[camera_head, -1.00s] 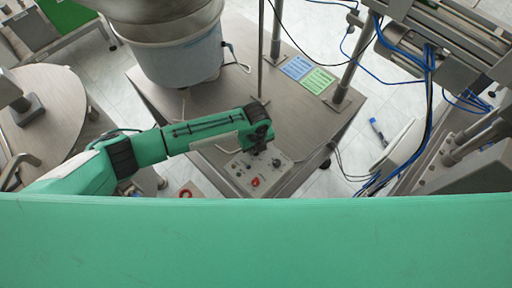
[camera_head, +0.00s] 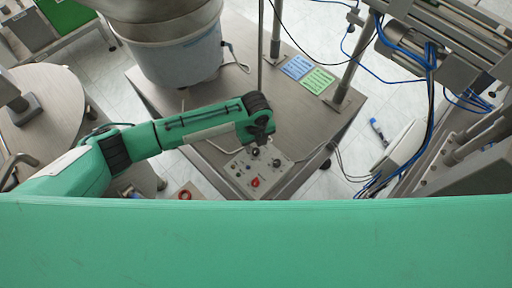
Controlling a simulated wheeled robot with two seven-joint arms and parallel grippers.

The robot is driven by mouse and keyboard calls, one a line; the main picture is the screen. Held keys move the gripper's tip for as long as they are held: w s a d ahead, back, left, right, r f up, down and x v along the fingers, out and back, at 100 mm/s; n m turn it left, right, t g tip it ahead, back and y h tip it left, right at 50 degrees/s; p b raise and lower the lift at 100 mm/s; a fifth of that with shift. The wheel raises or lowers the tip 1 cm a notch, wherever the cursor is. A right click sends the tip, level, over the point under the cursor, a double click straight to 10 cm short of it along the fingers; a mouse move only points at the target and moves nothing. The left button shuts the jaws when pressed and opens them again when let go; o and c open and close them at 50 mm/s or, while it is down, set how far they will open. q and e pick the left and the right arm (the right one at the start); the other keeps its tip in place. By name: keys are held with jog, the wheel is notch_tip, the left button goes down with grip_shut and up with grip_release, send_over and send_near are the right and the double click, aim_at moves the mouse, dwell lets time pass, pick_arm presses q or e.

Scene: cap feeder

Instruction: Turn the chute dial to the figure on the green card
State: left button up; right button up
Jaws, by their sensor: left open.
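The green card (camera_head: 318,80) lies on the steel table top beside a blue card; its writing is too small to read. A control panel (camera_head: 243,174) with several small knobs and a red knob (camera_head: 255,183) sits at the table's front edge. A dark dial (camera_head: 276,163) shows at the panel's right; its setting cannot be read. My left gripper (camera_head: 259,144) is open just above the panel's far edge, and it hides part of the panel there. I cannot tell whether it touches a knob. My right gripper is out of view.
A large bowl feeder (camera_head: 180,50) stands at the back left of the table. A thin upright rod (camera_head: 260,45) and a thicker post (camera_head: 351,60) rise behind the panel. The blue card (camera_head: 296,66) lies left of the green one. Cables and machinery fill the right side.

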aim_at(256, 150)
pick_arm(q)
notch_tip(256, 150, up, 10)
jog(key=b, duration=0.1)
jog(key=shift+f+b, duration=0.2)
jog(key=shift+b, duration=0.2)
